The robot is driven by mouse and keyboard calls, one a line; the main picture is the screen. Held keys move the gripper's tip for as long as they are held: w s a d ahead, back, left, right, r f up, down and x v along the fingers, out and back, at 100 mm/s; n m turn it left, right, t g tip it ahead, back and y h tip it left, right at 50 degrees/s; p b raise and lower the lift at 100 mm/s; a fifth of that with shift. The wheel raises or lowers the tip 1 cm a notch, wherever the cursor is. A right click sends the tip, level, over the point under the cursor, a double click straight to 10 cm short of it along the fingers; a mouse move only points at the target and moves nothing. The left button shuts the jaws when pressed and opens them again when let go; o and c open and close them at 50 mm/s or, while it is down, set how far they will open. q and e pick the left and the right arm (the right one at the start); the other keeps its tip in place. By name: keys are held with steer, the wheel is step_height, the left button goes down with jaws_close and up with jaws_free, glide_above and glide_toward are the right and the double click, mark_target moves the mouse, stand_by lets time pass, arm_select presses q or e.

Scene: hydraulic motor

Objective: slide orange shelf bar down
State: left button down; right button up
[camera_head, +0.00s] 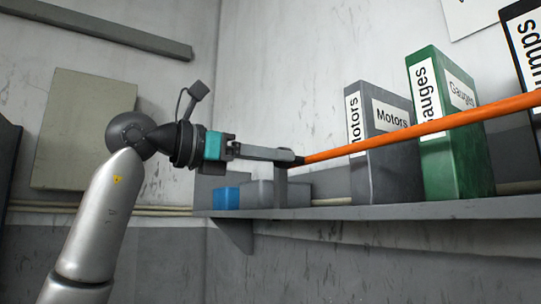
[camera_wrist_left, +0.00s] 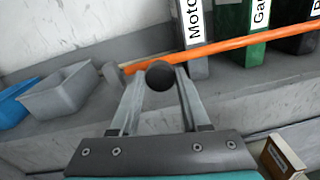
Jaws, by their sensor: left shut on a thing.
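The orange shelf bar (camera_head: 420,129) runs along the front of a grey wall shelf, in front of the binders. In the head view it slopes up to the right and leaves the picture. It also shows in the left wrist view (camera_wrist_left: 235,43), crossing behind the fingertips. My left gripper (camera_head: 296,159) is at the bar's left end. In the left wrist view its fingers (camera_wrist_left: 159,78) are closed around a round black knob (camera_wrist_left: 159,74) at that end. How the knob joins the bar is hidden. My right gripper is not in view.
The grey shelf (camera_head: 400,211) carries a grey Motors binder (camera_head: 393,178), a green Gauges binder (camera_head: 462,165), a blue bin (camera_head: 226,198) and a grey bin (camera_wrist_left: 62,92). A bracket (camera_wrist_left: 112,74) stands near the bar's left end. A cardboard box (camera_wrist_left: 282,160) lies lower right.

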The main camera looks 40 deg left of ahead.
arm_select(q)
step_height(320, 180, down, 7)
steer(key=b, duration=0.4)
steer(key=shift+r+b, duration=0.15)
steer(key=shift+b, duration=0.2)
steer(key=shift+c, duration=1.9)
jaws_free()
steer(key=b+v, duration=0.2)
steer(key=v, duration=1.3)
steer(key=shift+s, duration=0.1)
